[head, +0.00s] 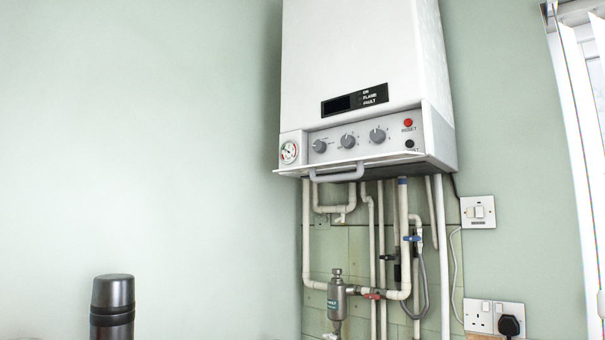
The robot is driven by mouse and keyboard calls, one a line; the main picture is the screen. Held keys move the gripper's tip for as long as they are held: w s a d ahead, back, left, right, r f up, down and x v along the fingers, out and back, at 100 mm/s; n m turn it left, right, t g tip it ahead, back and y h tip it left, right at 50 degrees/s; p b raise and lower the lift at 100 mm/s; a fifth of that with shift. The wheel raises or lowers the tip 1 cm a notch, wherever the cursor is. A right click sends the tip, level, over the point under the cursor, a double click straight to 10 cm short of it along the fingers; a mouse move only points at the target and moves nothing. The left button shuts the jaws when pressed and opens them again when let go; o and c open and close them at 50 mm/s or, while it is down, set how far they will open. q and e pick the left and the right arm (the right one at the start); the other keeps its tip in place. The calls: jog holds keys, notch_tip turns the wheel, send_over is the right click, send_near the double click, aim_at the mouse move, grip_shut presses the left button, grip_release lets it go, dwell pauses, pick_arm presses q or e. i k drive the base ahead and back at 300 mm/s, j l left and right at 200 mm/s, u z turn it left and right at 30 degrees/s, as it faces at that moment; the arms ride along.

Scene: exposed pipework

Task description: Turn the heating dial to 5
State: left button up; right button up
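A white boiler (366,60) hangs on the wall right of centre. Its grey control panel (362,128) carries three round grey knobs: a left knob (320,146), a middle knob (348,141) and a right knob (377,135). Small marks surround the knobs but are too small to read, so I cannot tell which is the heating dial or its setting. An open flap with a grey handle (337,175) juts out below the panel. Neither of my grippers is in view.
A pressure gauge (289,152) sits left of the knobs, and a red reset button (408,122) to their right. Pipes (404,240) run below the boiler. A dark flask (112,308) stands at lower left. Wall sockets (494,317) are at lower right.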

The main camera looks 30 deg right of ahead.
aim_at(348, 142)
jog(key=k+z, duration=0.1)
jog(key=z, duration=1.25)
